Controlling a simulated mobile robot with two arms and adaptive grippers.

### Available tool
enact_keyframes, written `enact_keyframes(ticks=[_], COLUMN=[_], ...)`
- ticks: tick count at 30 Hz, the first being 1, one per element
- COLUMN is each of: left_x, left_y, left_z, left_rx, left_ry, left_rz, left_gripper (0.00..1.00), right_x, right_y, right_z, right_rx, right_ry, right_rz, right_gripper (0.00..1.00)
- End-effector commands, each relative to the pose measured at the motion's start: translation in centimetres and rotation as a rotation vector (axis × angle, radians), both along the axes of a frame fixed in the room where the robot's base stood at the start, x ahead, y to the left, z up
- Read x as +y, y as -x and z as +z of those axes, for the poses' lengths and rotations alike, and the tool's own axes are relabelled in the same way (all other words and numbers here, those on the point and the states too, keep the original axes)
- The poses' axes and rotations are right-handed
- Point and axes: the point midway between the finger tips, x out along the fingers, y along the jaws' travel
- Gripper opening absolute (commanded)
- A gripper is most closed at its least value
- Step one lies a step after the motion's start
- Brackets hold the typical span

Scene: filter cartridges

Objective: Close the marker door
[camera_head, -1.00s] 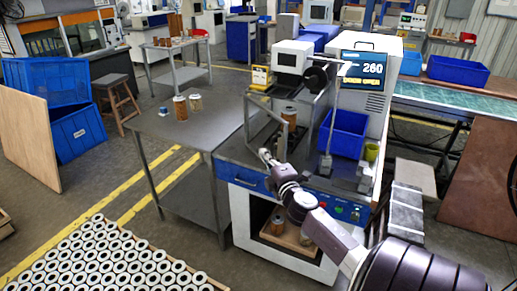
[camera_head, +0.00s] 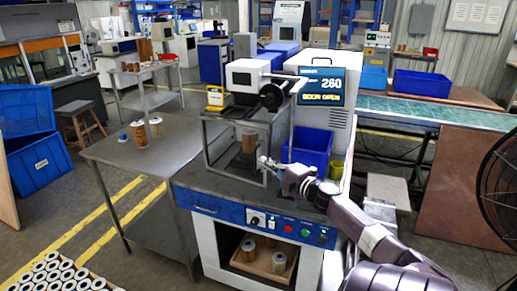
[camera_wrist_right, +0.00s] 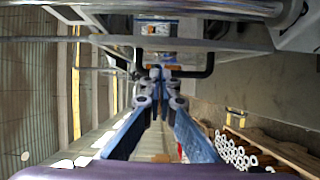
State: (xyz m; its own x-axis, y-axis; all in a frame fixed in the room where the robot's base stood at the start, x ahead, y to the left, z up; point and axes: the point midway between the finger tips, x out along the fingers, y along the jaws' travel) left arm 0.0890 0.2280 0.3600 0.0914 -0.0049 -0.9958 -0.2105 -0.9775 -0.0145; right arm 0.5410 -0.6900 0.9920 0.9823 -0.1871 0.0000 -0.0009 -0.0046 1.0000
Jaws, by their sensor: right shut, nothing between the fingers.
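The marker (camera_head: 249,75) stands on the workbench, with a framed enclosure under its white head. The marker door (camera_head: 235,178) is a thin metal frame at the front of the enclosure; its exact angle is hard to tell. The display (camera_head: 322,87) reads "DOOR OPEN". A brown filter cartridge (camera_head: 249,141) stands inside. My right gripper (camera_head: 264,160) is at the right front of the frame, shut and empty. In the right wrist view, its fingertips (camera_wrist_right: 157,73) are at a black bracket-shaped handle (camera_wrist_right: 208,62); contact cannot be told. My left gripper is not in view.
A blue bin (camera_head: 309,150) stands right of the enclosure, close to my right arm. More sit in the compartment below the bench. A fan (camera_head: 500,185) is at the far right.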

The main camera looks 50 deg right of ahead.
Motion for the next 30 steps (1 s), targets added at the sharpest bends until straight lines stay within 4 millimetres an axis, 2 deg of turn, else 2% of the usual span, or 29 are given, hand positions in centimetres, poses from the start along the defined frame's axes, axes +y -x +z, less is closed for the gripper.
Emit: enact_keyframes(ticks=[3, 10, 30], left_x=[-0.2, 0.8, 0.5], left_y=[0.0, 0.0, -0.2], left_z=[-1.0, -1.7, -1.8], left_rx=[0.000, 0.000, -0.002], left_ry=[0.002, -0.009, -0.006], left_rz=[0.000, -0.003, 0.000], left_gripper=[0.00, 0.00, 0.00], right_x=[-1.6, -3.4, -3.8], right_y=[-0.2, -0.4, -0.3], right_z=[-0.2, -0.1, -0.1], right_rx=[-0.001, -0.001, 0.000], right_ry=[0.001, 0.000, -0.001], right_rz=[0.000, 0.001, 0.002], right_gripper=[0.00, 0.00, 0.00])
